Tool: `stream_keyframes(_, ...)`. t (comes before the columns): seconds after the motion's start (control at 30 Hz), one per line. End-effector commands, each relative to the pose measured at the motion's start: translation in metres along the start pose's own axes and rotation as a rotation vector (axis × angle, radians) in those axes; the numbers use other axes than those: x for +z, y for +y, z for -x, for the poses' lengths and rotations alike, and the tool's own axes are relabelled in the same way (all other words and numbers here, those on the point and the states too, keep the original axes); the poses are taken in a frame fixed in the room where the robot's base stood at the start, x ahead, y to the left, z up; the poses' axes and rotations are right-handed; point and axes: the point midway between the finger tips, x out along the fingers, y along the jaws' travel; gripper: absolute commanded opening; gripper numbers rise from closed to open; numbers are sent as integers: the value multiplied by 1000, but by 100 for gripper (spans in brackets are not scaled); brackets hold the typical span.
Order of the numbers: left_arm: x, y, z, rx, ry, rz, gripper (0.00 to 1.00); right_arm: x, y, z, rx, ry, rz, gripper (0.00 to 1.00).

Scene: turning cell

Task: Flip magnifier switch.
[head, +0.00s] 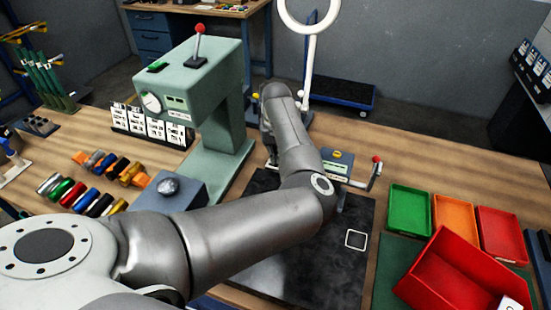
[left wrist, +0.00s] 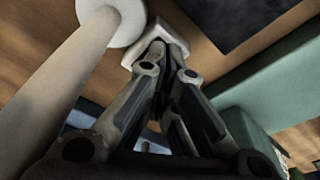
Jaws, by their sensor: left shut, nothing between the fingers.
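The magnifier is a white ring (head: 310,12) on a white post (head: 309,70) at the back of the bench. In the left wrist view its pale post (left wrist: 58,85) runs down to a round white foot (left wrist: 118,18). A small white block (left wrist: 168,40) sits beside that foot, perhaps the switch housing; no switch lever shows clearly. My left gripper (left wrist: 160,60) is shut and empty, its fingertips at the block's near edge; I cannot tell if they touch. In the head view the left gripper (head: 270,155) is mostly hidden behind my forearm. My right gripper is not in view.
A green press (head: 230,115) stands just left of my left forearm. Right of it are a small lever device (head: 338,165), green (head: 408,210), orange and red trays, and a large red bin (head: 455,275). The black mat (head: 300,270) has bare room in front.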

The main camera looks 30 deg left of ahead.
Motion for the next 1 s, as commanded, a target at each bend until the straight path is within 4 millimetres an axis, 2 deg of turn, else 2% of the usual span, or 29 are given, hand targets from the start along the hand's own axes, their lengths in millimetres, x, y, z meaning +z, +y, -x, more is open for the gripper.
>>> stream_keyframes(0.77, 2, 0, -12, 1, 0, 0, 0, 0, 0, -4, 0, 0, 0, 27)
stream_keyframes(1.0, 0, 0, -4, 0, 0, 0, 0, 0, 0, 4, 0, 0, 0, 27)
